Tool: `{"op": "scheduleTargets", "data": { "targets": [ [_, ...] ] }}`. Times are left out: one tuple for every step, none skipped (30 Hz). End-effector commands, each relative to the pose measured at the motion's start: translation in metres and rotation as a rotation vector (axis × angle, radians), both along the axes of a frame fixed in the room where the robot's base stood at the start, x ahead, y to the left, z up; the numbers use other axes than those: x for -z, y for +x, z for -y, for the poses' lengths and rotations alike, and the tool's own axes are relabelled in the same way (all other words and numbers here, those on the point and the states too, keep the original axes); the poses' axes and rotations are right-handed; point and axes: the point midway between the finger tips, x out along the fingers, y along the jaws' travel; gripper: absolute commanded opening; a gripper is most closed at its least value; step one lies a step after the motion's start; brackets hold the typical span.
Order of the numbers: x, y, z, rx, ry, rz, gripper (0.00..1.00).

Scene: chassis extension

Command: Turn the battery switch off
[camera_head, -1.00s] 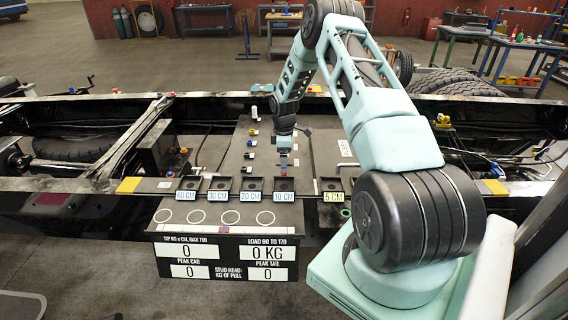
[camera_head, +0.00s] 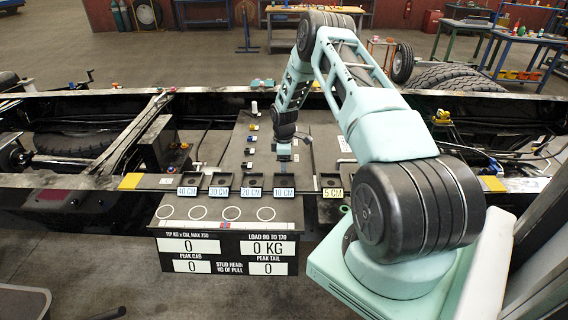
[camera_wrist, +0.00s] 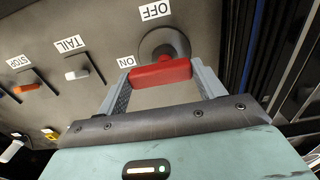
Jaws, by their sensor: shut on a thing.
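The battery switch has a red handle (camera_wrist: 160,72) on a dark round base (camera_wrist: 166,45), set in a grey panel (camera_wrist: 95,22). A white OFF label (camera_wrist: 155,11) is at the top of the wrist view, and an ON label (camera_wrist: 127,61) is just left of the handle; both read upside down. The handle lies nearly level in the picture, its left end near ON. My gripper (camera_wrist: 160,80) is shut on the handle, one finger at each end. In the head view my gripper (camera_head: 284,153) is over the chassis panel, and the handle is too small to make out.
Other switches labelled TAIL (camera_wrist: 76,75) and STOP (camera_wrist: 25,88) sit left of the handle. Dark cables (camera_wrist: 262,60) run along the right. In the head view, a row of labelled trays (camera_head: 220,185) and a readout board (camera_head: 228,254) stand nearer than my gripper.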

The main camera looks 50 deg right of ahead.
Motion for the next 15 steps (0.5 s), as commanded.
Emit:
{"op": "scheduleTargets", "data": {
  "targets": [
    [-0.0001, 0.0001, 0.0001, 0.003, 0.0, 0.0, 0.45],
    [0.0001, 0.0001, 0.0001, 0.006, 0.0, 0.0, 0.45],
    [0.0002, 0.0001, 0.0001, 0.011, 0.0, 0.0, 0.45],
    [0.0004, 0.0, 0.0001, 0.017, 0.0, 0.0, 0.45],
    [0.0006, 0.0001, 0.0002, 0.024, 0.0, 0.0, 0.45],
    [0.001, -0.0001, 0.0003, 0.036, 0.0, 0.0, 0.45],
    [0.0013, -0.0001, 0.0005, 0.046, 0.0, 0.0, 0.45],
    [0.0017, -0.0003, 0.0006, 0.058, -0.001, -0.001, 0.45],
    [0.0021, -0.0005, 0.0008, 0.078, -0.001, 0.0, 0.45],
    [0.0024, -0.0006, 0.0009, 0.094, -0.001, 0.0, 0.45],
    [0.0025, -0.0007, 0.001, 0.113, -0.001, 0.0, 0.45],
    [0.0027, -0.0008, 0.0011, 0.139, -0.001, 0.0, 0.45],
    [0.003, -0.0009, 0.001, 0.16, -0.001, 0.0, 0.45],
    [0.0033, -0.001, 0.001, 0.183, -0.001, 0.0, 0.45],
    [0.0036, -0.001, 0.0008, 0.217, -0.001, 0.001, 0.45]
  ]
}}
